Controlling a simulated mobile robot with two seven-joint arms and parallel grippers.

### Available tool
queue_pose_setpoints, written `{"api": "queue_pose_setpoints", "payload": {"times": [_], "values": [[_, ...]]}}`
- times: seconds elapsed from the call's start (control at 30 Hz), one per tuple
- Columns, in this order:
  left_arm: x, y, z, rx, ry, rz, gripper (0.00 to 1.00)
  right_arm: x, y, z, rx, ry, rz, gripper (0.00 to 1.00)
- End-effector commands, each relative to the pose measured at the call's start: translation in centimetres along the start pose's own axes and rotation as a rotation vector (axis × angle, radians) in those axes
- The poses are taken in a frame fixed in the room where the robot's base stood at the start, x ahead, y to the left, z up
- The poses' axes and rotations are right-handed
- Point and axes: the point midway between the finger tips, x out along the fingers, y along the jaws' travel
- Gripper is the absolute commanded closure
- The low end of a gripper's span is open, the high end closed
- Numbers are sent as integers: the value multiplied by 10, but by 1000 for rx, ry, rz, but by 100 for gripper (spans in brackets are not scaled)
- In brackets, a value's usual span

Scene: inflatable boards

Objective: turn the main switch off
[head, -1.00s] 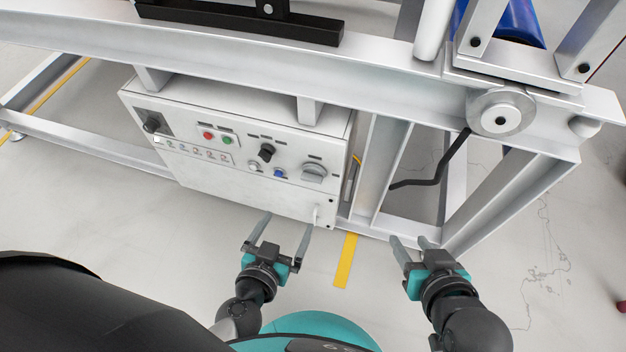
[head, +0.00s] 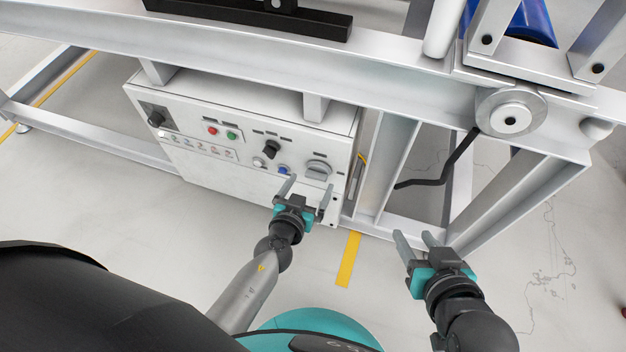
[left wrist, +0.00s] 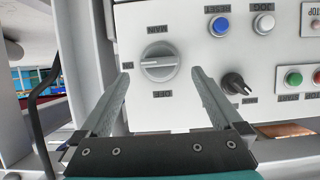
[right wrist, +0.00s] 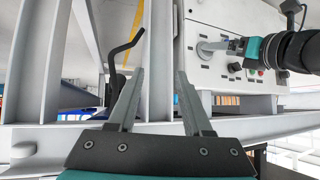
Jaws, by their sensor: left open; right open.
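The main switch (head: 318,170) is a grey rotary knob at the right end of the white control panel (head: 235,190). In the left wrist view the main switch (left wrist: 160,66) appears upside down, with a MAIN label above, an OFF label below, and its handle bar lying about horizontal. My left gripper (head: 307,187) is open in front of the panel, just below the knob in the head view. In the left wrist view its fingers (left wrist: 162,75) lie either side of the knob; contact cannot be told. My right gripper (head: 413,237) is open and empty, right of the panel.
A black knob (head: 271,149), a blue button (head: 283,170) and red and green buttons (head: 222,133) are left of the switch. The floor in front is open.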

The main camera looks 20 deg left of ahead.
Motion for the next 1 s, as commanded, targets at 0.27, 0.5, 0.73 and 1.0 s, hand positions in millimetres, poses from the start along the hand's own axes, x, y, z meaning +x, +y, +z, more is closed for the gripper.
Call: {"api": "queue_pose_setpoints", "payload": {"times": [0.27, 0.5, 0.73, 1.0], "values": [[24, 0, 1, -1, 0, 0, 0, 6, -11, -6, 8, 108, -31, 50], [29, 0, 0, 0, 0, 1, 0, 6, -14, -9, 11, 134, -38, 50], [28, 0, 0, 0, 0, 1, 3, 6, -14, -9, 11, 135, -38, 50], [28, 0, 0, 0, 0, 1, 34, 6, -14, -9, 11, 133, -38, 50]]}}
